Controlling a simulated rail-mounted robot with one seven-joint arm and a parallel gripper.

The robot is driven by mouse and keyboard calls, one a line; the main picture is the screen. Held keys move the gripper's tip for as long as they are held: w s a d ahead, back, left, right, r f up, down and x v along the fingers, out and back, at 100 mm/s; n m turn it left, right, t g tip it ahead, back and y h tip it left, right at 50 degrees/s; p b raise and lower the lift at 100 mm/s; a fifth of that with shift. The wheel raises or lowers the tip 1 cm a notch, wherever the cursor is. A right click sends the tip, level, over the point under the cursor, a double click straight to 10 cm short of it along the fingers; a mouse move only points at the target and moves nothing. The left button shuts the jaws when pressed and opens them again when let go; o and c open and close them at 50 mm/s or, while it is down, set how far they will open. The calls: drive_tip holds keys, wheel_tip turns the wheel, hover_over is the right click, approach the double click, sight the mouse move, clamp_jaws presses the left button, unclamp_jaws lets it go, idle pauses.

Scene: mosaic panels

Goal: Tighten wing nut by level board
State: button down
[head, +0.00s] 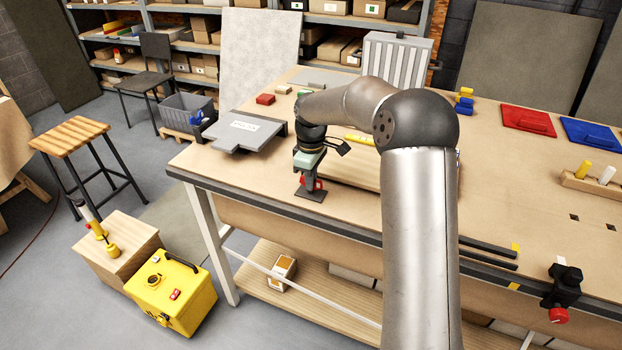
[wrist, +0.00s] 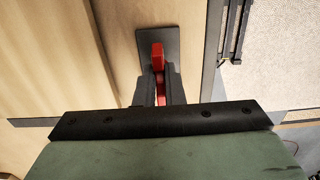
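A red wing nut (wrist: 158,58) sits at a small dark plate (wrist: 157,33) at the table's near edge; the plate also shows in the head view (head: 309,195). My gripper (wrist: 159,92) points down over it. Its two dark fingers stand close on either side of the red part, with little gap, and look shut on it. In the head view my gripper (head: 308,172) hides most of the wing nut. A tan board (head: 352,172) with a yellow bar (head: 359,139) on it lies just right of my gripper, partly behind my arm.
A grey slab with a label (head: 243,131) lies at the table's left corner. A black clamp with a red knob (head: 562,290) is on the front edge at right. Red (head: 528,118) and blue (head: 590,134) panels lie at back right.

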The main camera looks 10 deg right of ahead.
idle(0.4)
drive_tip(key=m+b, duration=0.1)
drive_tip(key=m, duration=0.5)
drive_tip(key=m+b, duration=0.1)
drive_tip(key=m, duration=0.4)
drive_tip(key=shift+m, duration=0.4)
drive_tip(key=m, duration=0.4)
drive_tip(key=shift+r+m, duration=0.1)
drive_tip(key=shift+m, duration=0.2)
drive_tip(key=shift+w+m, duration=0.1)
drive_tip(key=shift+m, duration=1.8)
drive_tip(key=c, duration=1.5)
unclamp_jaws()
